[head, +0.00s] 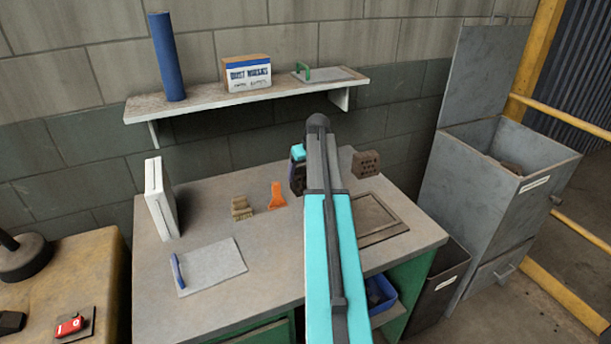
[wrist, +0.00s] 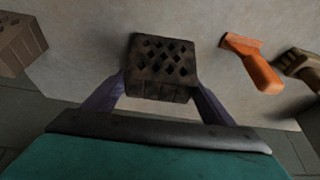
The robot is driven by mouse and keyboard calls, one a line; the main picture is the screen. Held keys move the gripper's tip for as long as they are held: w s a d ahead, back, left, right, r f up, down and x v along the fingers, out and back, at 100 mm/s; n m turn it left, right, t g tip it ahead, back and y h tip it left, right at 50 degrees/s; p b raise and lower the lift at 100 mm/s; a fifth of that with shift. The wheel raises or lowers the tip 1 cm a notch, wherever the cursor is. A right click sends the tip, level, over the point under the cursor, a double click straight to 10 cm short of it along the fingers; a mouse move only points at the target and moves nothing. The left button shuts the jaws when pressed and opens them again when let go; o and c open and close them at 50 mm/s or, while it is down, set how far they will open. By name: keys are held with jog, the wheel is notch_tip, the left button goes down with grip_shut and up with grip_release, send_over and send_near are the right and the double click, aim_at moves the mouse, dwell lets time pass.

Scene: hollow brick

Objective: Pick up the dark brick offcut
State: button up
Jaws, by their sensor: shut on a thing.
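The dark brick offcut (wrist: 161,68) is a blackish block with several diamond-shaped holes in its top. In the wrist view it sits between the two purple fingers of my gripper (wrist: 160,88), which is shut on its sides. In the head view my gripper (head: 298,166) is over the back of the workbench, and the offcut (head: 297,180) shows only in part, as my arm hides much of it. I cannot tell whether the offcut touches the bench top.
A browner holed brick (head: 366,164) stands to the right on the workbench (head: 205,215). An orange scraper (head: 277,197) and a brush (head: 241,208) lie to the left. A framed tray (head: 378,218) lies front right. A shelf (head: 190,102) hangs above. A grey bin (head: 485,190) stands right.

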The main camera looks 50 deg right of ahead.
jog(key=shift+r, duration=0.15)
jog(key=shift+r+b, duration=0.55)
jog(key=shift+r, duration=0.55)
jog(key=s+d+r+b, duration=0.1)
jog(key=s+d+b, duration=0.1)
jog(key=s, duration=0.5)
jog(key=s+d+r+b, duration=0.1)
jog(key=s+d+b, duration=0.1)
jog(key=s, duration=0.6)
jog(key=shift+s+d+r, duration=0.15)
jog(key=shift+s+r, duration=0.05)
jog(key=shift+r, duration=0.05)
